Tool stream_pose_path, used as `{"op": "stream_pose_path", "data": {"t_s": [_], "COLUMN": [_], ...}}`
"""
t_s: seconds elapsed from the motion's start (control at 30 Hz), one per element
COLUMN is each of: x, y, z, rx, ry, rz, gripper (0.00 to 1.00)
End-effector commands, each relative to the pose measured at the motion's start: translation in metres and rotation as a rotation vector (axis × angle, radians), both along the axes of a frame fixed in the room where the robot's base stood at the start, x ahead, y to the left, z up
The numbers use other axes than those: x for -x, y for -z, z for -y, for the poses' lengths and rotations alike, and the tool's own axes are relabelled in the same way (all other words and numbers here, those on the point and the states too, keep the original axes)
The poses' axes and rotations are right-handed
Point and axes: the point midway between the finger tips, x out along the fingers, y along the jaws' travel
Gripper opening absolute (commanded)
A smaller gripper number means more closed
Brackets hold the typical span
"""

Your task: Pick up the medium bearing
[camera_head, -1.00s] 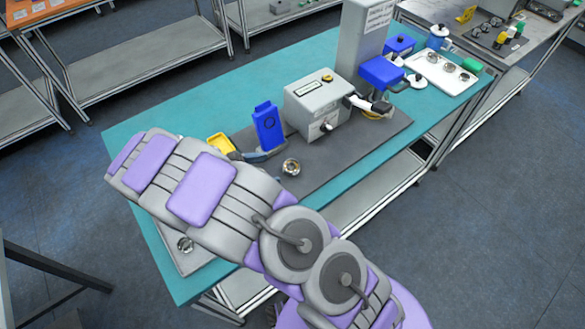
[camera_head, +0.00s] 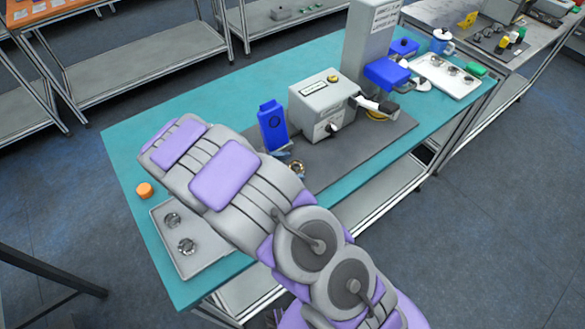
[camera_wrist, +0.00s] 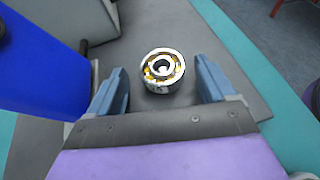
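A shiny metal bearing with a brass-coloured ring (camera_wrist: 162,68) lies flat on the dark grey mat (camera_wrist: 180,28). In the wrist view it sits between and slightly beyond the two blue-grey fingers of my gripper (camera_wrist: 159,84), with gaps on both sides. My gripper is open and empty. In the head view the bearing (camera_head: 298,168) shows at the edge of my arm, which hides part of it and my gripper. More bearings lie on the grey tray (camera_head: 206,258) at the left. I cannot tell the bearings' size classes for certain.
A blue upright holder (camera_head: 272,126) stands close to the bearing; it also shows at left in the wrist view (camera_wrist: 40,65). A grey box device (camera_head: 318,105) stands behind. A white tray (camera_head: 434,78) with several bearings is at far right. An orange cap (camera_head: 144,190) stands at left.

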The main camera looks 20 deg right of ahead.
Motion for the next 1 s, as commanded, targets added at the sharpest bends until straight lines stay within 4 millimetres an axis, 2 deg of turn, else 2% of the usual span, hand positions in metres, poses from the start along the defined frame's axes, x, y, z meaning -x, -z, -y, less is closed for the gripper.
{"op": "stream_pose_path", "data": {"t_s": [0.07, 0.7, 0.87, 1.0], "x": [0.000, 0.000, 0.000, -0.001], "y": [0.000, 0.000, 0.000, -0.011], "z": [0.003, -0.001, -0.001, -0.002], "rx": [-0.002, -0.002, -0.003, -0.003], "ry": [0.001, -0.001, -0.001, -0.003], "rz": [0.000, 0.001, 0.001, 0.004], "gripper": [0.75, 0.14, 0.12, 0.12]}}
